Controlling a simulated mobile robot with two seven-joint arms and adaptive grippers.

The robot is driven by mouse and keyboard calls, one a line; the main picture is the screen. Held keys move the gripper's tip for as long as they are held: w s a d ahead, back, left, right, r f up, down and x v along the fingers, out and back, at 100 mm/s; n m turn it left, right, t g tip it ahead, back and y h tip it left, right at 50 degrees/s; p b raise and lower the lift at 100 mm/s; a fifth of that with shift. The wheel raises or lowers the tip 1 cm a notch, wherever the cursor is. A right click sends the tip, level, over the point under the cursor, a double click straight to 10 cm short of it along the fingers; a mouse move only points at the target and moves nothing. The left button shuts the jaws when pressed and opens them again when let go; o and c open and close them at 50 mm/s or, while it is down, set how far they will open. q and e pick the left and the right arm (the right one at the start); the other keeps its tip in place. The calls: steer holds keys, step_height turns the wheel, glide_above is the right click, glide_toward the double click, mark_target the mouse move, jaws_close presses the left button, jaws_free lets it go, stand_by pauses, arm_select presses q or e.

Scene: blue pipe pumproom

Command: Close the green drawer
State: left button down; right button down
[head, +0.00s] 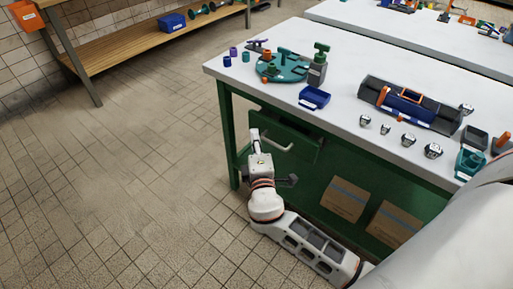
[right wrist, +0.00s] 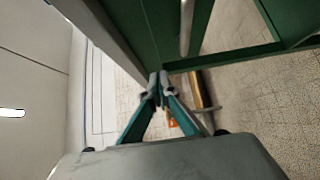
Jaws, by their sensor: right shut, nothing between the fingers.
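The green drawer (head: 300,148) sits under the white top of the green workbench. It appears pulled out a little from the bench front. Its pale curved handle (head: 277,144) is on the front face. My right gripper (head: 254,135) is shut and empty, pointing up just left of the handle in the head view, apparently apart from it. In the right wrist view the right fingertips (right wrist: 159,84) are together, with green bench framing beyond them. The drawer's inside is mostly hidden. My left gripper is not in view.
The white benchtop (head: 340,105) holds a teal round tray (head: 283,72), a blue bin (head: 314,98), a toolbox (head: 408,103) and several small metal parts. Cardboard boxes (head: 343,199) stand under the bench. The tiled floor (head: 130,190) to the left is clear.

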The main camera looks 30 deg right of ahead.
mark_target(266, 120)
steer(key=shift+w+d, duration=0.8)
steer(key=shift+d, duration=0.3)
steer(key=shift+w+d, duration=0.8)
steer(key=shift+d, duration=0.3)
steer(key=shift+w+d, duration=0.25)
steer(key=shift+d, duration=0.35)
steer(key=shift+w+d, duration=0.25)
steer(key=shift+d, duration=0.35)
